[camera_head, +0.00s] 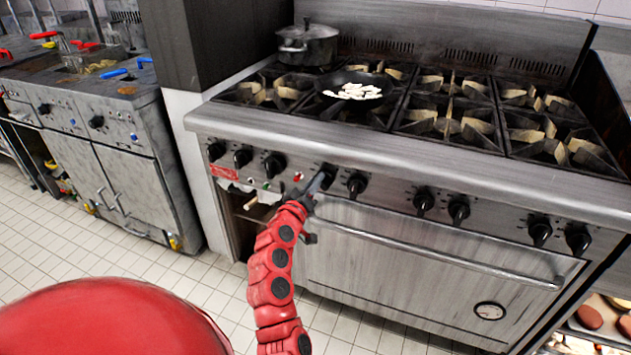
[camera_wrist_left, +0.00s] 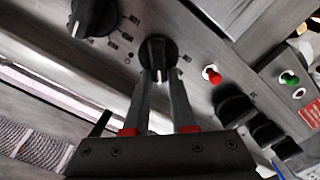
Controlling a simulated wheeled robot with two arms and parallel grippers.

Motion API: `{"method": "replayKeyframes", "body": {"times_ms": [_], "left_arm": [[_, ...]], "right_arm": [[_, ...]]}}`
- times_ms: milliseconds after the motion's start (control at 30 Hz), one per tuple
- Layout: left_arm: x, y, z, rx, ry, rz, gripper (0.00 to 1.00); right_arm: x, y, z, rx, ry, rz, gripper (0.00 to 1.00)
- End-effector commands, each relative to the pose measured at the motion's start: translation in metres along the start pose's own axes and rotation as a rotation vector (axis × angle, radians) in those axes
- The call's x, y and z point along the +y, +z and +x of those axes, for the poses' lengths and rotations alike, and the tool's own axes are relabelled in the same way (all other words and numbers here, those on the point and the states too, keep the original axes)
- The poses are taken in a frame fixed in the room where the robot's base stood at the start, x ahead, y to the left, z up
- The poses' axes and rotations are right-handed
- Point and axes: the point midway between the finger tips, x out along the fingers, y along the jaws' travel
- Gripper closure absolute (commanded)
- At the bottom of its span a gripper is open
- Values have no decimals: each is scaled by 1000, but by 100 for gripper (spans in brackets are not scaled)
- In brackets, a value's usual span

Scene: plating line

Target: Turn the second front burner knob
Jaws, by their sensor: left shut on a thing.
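The stove (camera_head: 400,150) has a row of black knobs along its front panel. My left gripper (camera_head: 317,183) reaches up to the fourth knob from the left (camera_head: 327,172). In the left wrist view, the two fingertips of this gripper (camera_wrist_left: 160,78) are shut on the grip of that black knob (camera_wrist_left: 157,48), one finger on each side. The fingers partly cover the knob, and its exact turn is hard to read. A neighbouring knob (camera_wrist_left: 93,17) is clear of the fingers. My right gripper is not in view.
A black pan (camera_head: 330,108) with pale pieces and a lidded pot (camera_head: 307,45) stand on the burners. The oven door handle (camera_head: 430,242) juts out below the knobs. Fryers (camera_head: 110,130) stand at left. A red button (camera_wrist_left: 212,74) sits near the held knob.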

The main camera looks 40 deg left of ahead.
Motion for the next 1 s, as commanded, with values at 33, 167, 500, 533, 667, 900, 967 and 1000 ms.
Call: {"method": "replayKeyframes", "body": {"times_ms": [33,167,500,533,667,900,967,1000], "left_arm": [[-1,1,0,-2,-1,-19,100],[-2,1,0,-2,-2,-54,100],[-2,1,0,-2,-2,-80,100],[-2,1,0,-2,-2,-80,100],[-2,1,0,-2,-2,-79,100],[-2,1,0,-2,-1,-79,46],[-2,1,0,-1,-1,-79,46],[-2,1,0,-1,-1,-79,46]], "right_arm": [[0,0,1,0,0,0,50],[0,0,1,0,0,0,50],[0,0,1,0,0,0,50],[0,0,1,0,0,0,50],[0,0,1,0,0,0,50],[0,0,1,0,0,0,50],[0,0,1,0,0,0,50],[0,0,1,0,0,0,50]]}}
